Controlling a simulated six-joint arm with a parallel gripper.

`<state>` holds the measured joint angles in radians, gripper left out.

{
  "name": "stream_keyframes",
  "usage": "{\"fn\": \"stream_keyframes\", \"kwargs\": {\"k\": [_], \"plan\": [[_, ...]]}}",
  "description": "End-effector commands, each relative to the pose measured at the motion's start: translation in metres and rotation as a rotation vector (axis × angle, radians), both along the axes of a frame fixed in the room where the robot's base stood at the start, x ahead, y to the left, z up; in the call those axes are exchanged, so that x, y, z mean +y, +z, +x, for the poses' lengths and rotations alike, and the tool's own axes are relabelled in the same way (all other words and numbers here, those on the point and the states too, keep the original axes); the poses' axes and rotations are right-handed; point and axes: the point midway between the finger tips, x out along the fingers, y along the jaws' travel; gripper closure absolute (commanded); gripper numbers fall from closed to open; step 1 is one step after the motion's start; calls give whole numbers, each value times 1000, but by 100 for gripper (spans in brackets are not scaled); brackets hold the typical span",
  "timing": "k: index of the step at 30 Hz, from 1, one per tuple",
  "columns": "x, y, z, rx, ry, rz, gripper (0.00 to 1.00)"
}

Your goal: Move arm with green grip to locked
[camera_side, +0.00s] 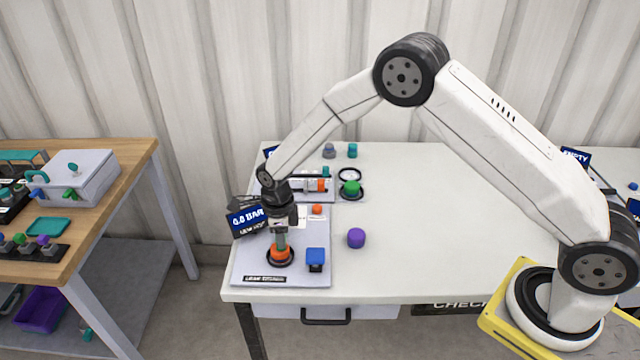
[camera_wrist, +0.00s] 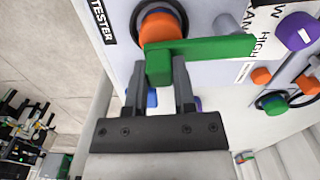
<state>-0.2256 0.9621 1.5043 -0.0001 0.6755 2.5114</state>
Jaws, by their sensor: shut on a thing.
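The arm with the green grip is a flat green bar (camera_wrist: 215,47) with a green block grip (camera_wrist: 158,68) at its near end. The bar passes in front of an orange round hub (camera_wrist: 160,24) set in a dark ring. The orange hub also shows in the side view (camera_side: 280,255), on a light grey panel (camera_side: 245,266). My gripper (camera_wrist: 162,68) is shut on the green grip, one finger on each side. In the side view my gripper (camera_side: 281,229) points down above the hub and hides much of the bar. I cannot read a locked mark.
A blue knob (camera_side: 315,256) stands right of the hub. A dark display (camera_side: 247,220) reading 0.0 BAR stands behind left. A green-topped fitting (camera_side: 351,188) stands farther back. The table's middle (camera_side: 440,230) is clear.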

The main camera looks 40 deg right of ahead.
Motion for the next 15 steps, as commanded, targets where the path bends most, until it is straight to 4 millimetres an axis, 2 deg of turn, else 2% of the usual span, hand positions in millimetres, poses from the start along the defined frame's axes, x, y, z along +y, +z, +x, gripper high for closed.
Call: {"fn": "stream_keyframes", "kwargs": {"k": [15], "plan": [[6, 1, 5, -1, -89, 1, 100]]}}
